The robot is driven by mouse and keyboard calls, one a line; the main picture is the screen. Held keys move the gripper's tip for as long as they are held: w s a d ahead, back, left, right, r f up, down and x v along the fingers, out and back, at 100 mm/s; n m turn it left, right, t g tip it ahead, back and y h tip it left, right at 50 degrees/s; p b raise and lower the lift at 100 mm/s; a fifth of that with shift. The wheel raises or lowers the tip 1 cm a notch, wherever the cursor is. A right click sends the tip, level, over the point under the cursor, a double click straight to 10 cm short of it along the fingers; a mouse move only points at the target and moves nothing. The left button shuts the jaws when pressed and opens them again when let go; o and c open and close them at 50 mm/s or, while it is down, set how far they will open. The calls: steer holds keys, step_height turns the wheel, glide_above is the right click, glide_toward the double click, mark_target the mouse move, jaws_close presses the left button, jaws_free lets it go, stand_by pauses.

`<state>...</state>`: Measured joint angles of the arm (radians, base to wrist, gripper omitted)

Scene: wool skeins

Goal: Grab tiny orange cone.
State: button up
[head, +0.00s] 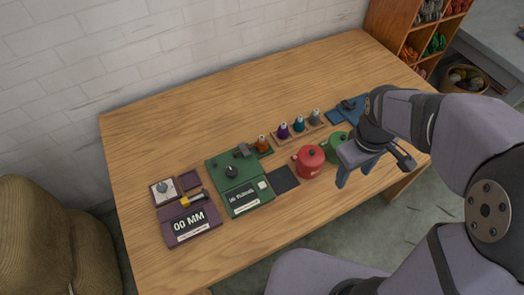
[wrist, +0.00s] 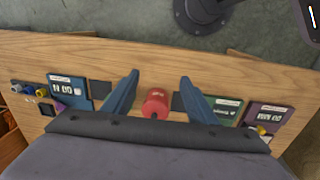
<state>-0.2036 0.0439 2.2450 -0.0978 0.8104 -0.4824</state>
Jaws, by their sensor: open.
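The tiny orange cone (head: 262,143) stands upright on a small dark green base, beside the green device near the middle of the table in the head view. I cannot make it out in the wrist view. My gripper (head: 355,178) is above the table's right part, to the right of the cone and well apart from it. In the wrist view my gripper (wrist: 157,88) is open, its two blue fingers spread wide with nothing held. A red pot (wrist: 155,104) shows beyond and between the fingers.
Purple, teal and grey cones (head: 299,124) stand on a wooden rack right of the orange cone. The red pot (head: 309,161) and a green pot (head: 335,146) stand nearer my gripper. The green device (head: 240,182) and a purple device (head: 190,222) lie left. The table's back is clear.

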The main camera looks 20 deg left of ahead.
mark_target(261, 138)
steer(key=w+a+f+n+b, duration=0.2)
steer(key=w+a+n+b, duration=0.1)
steer(key=a+n, duration=0.1)
steer(key=w+a+f+n+t+b, duration=0.1)
steer(key=w+a+f+n+b, duration=0.2)
steer(key=w+a+n, duration=0.1)
steer(key=w+a+f+n+b, duration=0.3)
steer(key=a+n, duration=0.2)
steer(key=a, duration=0.1)
steer(key=shift+w+a+n+t+h, duration=0.15)
steer(key=shift+a+n+t+h, duration=0.15)
steer(key=shift+n+t, duration=0.1)
steer(key=a+f+n+b, duration=0.1)
steer(key=a+n+b, duration=0.1)
steer(key=a+n, duration=0.1)
steer(key=w+a+f+n+t+b, duration=0.1)
steer(key=a+n+b, duration=0.1)
steer(key=a+n, duration=0.2)
steer(key=w+a+f+n+t+b, duration=0.1)
steer(key=a+f+n+b, duration=0.1)
steer(key=a, duration=0.5)
steer(key=shift+a+n+b, duration=0.2)
steer(key=shift+n+b, duration=0.3)
steer(key=shift+n, duration=0.4)
steer(key=shift+p+x, duration=0.3)
steer(key=shift+x, duration=3.35)
steer(key=shift+w+a+r, duration=0.1)
steer(key=shift+w+a, duration=0.05)
steer(key=c, duration=1.1)
